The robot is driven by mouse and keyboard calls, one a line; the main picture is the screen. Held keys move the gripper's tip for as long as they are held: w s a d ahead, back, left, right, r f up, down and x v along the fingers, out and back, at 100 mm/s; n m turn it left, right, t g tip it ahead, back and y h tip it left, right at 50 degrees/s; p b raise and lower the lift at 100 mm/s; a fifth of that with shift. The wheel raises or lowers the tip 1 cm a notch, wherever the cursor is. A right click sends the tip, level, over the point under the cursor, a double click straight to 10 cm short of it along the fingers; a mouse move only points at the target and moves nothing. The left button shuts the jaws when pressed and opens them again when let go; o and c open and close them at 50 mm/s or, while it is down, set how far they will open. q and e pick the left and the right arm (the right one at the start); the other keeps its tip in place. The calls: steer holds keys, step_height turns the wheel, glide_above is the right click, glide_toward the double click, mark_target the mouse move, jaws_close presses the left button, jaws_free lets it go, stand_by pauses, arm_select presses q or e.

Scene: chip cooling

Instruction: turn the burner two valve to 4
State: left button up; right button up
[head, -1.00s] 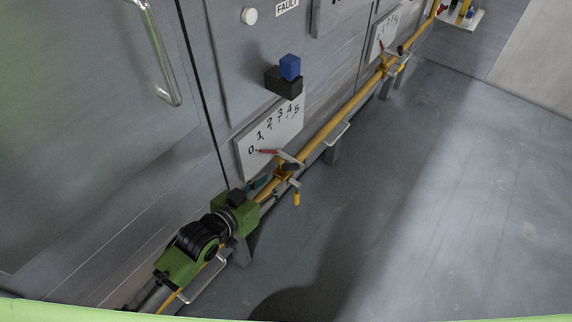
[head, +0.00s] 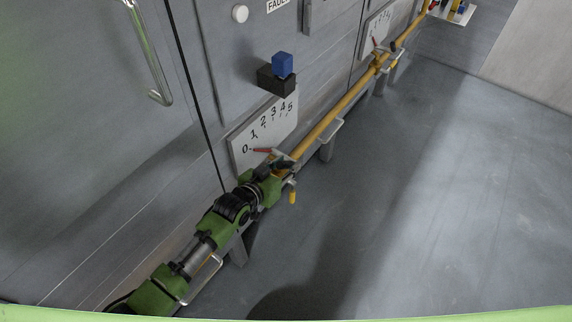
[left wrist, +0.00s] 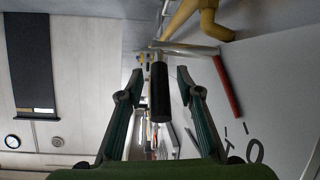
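A valve on the yellow pipe has a red pointer (head: 263,150) at 0 on a white dial plate (head: 238,160) numbered 0 to 5. The red pointer also shows in the left wrist view (left wrist: 225,88). No label shows which burner this is. In the left wrist view, the valve's black handle (left wrist: 160,92) lies between my left gripper's open fingers (left wrist: 160,76), with a gap on both sides. In the head view my left gripper (head: 284,171) is at the valve and covers part of it. My right gripper is not in view.
The yellow pipe (head: 335,113) runs along the grey panel wall. A second dial plate (head: 373,30) with a valve is farther along. A black block (head: 273,80) with a blue block (head: 283,64) juts out above the near dial. The floor (head: 420,200) to the right is clear.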

arm_select(q)
jaws_close()
